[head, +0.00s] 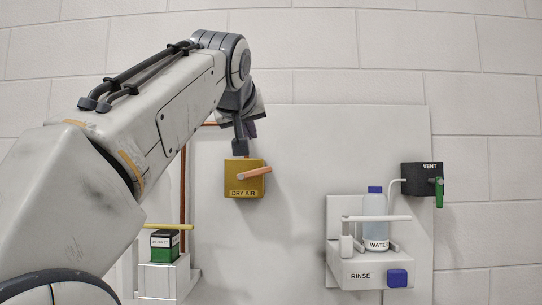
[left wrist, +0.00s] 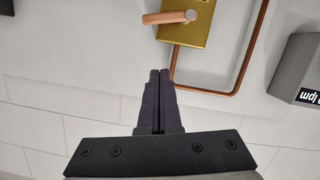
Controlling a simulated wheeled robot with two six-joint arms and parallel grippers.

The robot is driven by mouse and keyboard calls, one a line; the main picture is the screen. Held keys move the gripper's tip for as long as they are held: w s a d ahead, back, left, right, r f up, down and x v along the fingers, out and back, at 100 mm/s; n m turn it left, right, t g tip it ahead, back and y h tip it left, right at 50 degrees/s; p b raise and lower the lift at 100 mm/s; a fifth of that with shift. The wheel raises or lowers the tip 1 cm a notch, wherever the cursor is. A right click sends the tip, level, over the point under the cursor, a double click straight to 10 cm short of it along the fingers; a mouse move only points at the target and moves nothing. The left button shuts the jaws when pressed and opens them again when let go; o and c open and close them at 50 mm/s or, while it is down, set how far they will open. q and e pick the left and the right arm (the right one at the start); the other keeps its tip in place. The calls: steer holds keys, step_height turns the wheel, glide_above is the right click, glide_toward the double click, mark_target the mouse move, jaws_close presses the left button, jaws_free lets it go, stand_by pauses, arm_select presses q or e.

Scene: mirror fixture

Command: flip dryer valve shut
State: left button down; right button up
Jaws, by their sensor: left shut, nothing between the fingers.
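The dry-air valve is a yellow box (head: 243,186) labelled DRY AIR on the pale wall panel, with a copper-orange lever (head: 254,174). The lever lies nearly level in the head view, its free end to the right and slightly raised. In the left wrist view the yellow box (left wrist: 199,35) and lever (left wrist: 165,17) are at the top. My left gripper (left wrist: 160,72) is shut and empty, its dark fingertips apart from the lever in the picture. In the head view the left gripper (head: 252,129) is just above the box, partly hidden by my arm. My right gripper is not in view.
A copper pipe (left wrist: 258,55) runs beside the valve. A grey box (left wrist: 296,68) is at the right of the wrist view. The RINSE station (head: 350,270) with a water bottle (head: 374,209) and the VENT box (head: 421,177) are at right.

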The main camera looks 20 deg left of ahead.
arm_select(q)
steer(key=p, duration=0.2)
glide_above(264, 168)
steer(key=s+a, duration=0.2)
steer(key=s, duration=0.1)
steer(key=f, duration=0.1)
steer(key=shift+w+d+f+b, duration=0.15)
steer(key=shift+d+f, duration=0.1)
steer(key=shift+f, duration=0.5)
steer(key=shift+w+d+f+b, duration=0.1)
steer(key=shift+d+f+b, duration=0.15)
steer(key=shift+f, duration=0.45)
steer(key=shift+w+d+f+b, duration=0.15)
steer(key=shift+d+f, duration=0.1)
steer(key=shift+f, duration=0.5)
steer(key=shift+w+d+f+m+b, duration=0.2)
steer(key=shift+d+f+m+b, duration=0.3)
steer(key=shift+f+b, duration=0.5)
steer(key=shift+r, duration=0.4)
